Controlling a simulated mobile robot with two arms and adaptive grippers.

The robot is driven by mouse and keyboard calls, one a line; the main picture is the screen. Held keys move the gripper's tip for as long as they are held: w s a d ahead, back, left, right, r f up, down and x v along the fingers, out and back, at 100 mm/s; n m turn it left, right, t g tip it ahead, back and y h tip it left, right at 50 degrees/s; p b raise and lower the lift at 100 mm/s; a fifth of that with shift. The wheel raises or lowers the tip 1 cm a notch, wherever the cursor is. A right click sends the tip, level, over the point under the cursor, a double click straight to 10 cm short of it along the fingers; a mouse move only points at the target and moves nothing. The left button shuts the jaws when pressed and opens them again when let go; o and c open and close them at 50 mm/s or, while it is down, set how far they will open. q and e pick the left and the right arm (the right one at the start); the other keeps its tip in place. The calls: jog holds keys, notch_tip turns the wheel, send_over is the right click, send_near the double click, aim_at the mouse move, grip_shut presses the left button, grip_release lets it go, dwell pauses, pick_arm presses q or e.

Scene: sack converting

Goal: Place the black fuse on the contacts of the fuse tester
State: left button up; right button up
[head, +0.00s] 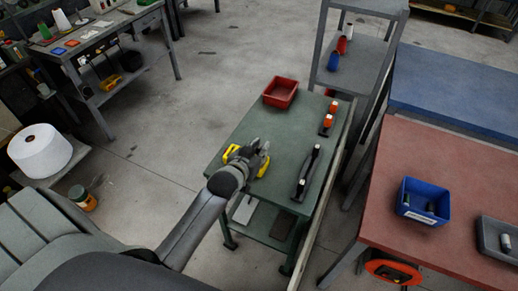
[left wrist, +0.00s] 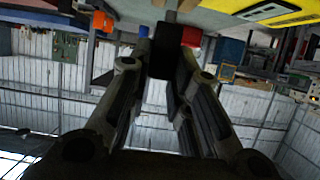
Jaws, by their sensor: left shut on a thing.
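My left gripper (head: 256,150) is over the left part of the green table (head: 285,130). It is shut on a dark block, which looks like the black fuse (left wrist: 172,62), held between the fingers in the left wrist view. A yellow device (head: 264,166), probably the fuse tester, lies under and around the gripper, which hides most of it. A yellow surface with a pale panel also shows in the left wrist view (left wrist: 290,14). Its contacts are hidden, and I cannot tell whether the fuse touches them. My right gripper is not in view.
On the green table are a red bin (head: 281,92), orange-and-black items (head: 327,121) and a long black handle-like part (head: 307,173). A red-topped bench (head: 430,165) at right holds a blue bin (head: 423,202) and grey tray (head: 497,239). The table's middle is clear.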

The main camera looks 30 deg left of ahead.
pick_arm(q)
jog(key=shift+f, duration=0.25)
jog(key=shift+f, duration=0.5)
jog(key=shift+f, duration=0.1)
jog(key=o, duration=0.8)
